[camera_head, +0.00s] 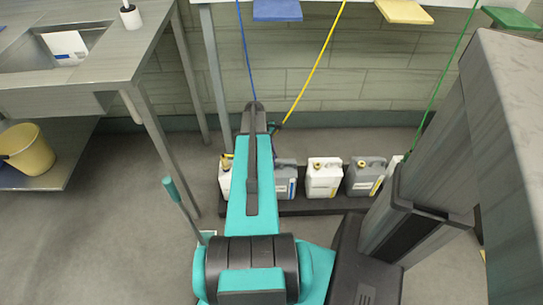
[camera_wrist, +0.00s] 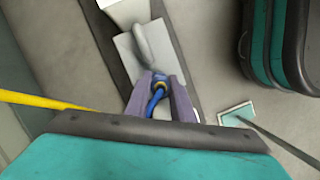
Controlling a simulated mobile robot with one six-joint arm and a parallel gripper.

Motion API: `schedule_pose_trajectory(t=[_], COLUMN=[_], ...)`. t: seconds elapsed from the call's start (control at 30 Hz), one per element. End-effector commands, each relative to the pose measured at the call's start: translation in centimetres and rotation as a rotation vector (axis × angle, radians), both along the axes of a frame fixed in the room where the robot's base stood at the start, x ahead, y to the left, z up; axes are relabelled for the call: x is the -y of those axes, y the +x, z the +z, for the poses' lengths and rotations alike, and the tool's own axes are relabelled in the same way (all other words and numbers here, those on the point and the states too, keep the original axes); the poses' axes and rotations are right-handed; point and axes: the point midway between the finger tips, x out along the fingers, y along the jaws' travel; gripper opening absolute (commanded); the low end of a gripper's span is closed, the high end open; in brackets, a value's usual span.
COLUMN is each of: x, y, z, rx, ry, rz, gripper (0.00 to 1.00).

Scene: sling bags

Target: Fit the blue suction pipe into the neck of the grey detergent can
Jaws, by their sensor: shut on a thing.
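In the wrist view my gripper (camera_wrist: 161,82) has its two purple fingers closed around the blue suction pipe (camera_wrist: 156,101). The pipe curves between them, with a small yellow ring at its far end by the fingertips. A grey can (camera_wrist: 169,50) with a raised handle lies just beyond and below the fingertips. I cannot tell whether the pipe end is inside a neck or only above the can. In the head view the blue pipe (camera_head: 245,55) runs down to my arm, which hides the gripper. A grey can with a blue label (camera_head: 285,180) is partly hidden behind my arm.
A white can (camera_head: 323,180) and another grey can (camera_head: 361,180) stand to the right on a dark low base (camera_head: 320,205). Another white can (camera_head: 224,178) is left of my arm. A yellow pipe (camera_head: 315,70) hangs close to my arm; a green pipe (camera_head: 445,75) hangs right.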

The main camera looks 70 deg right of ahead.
Motion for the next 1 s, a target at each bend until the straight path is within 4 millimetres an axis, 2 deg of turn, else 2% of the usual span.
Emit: schedule_pose_trajectory(t=[0.8, 0.83, 0.93, 1.0], x=[0.0, 0.0, 0.0, 0.0], y=[0.0, 0.0, 0.0, 0.0], z=[-1.3, -1.3, -1.3, -1.3], rx=[0.000, 0.000, 0.000, 0.000], ry=[0.000, 0.000, 0.000, 0.000], rz=[0.000, 0.000, 0.000, 0.000], gripper=[0.00, 0.23, 0.40, 0.43])
